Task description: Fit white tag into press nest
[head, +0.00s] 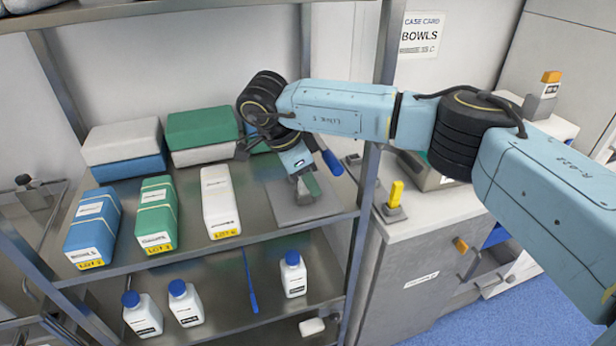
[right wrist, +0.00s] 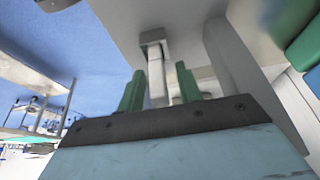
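My right gripper (head: 305,190) reaches down over a flat grey plate (head: 288,213) on the upper shelf, at the right end. In the right wrist view its two green fingers (right wrist: 158,88) stand apart with a pale, narrow piece (right wrist: 158,95) between them. A grey block with a dark-edged recess (right wrist: 153,45) lies just beyond the fingertips. I cannot tell whether the fingers press on the pale piece, or whether it is the white tag. The press nest cannot be clearly made out. My left gripper is not clearly in view.
Blue (head: 93,228), green (head: 157,215) and white (head: 219,202) boxes stand left of the plate. A shelf post (head: 372,160) rises close on the right. White bottles (head: 186,303) and a small white item (head: 312,327) are on the lower shelf. A counter (head: 430,220) stands at right.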

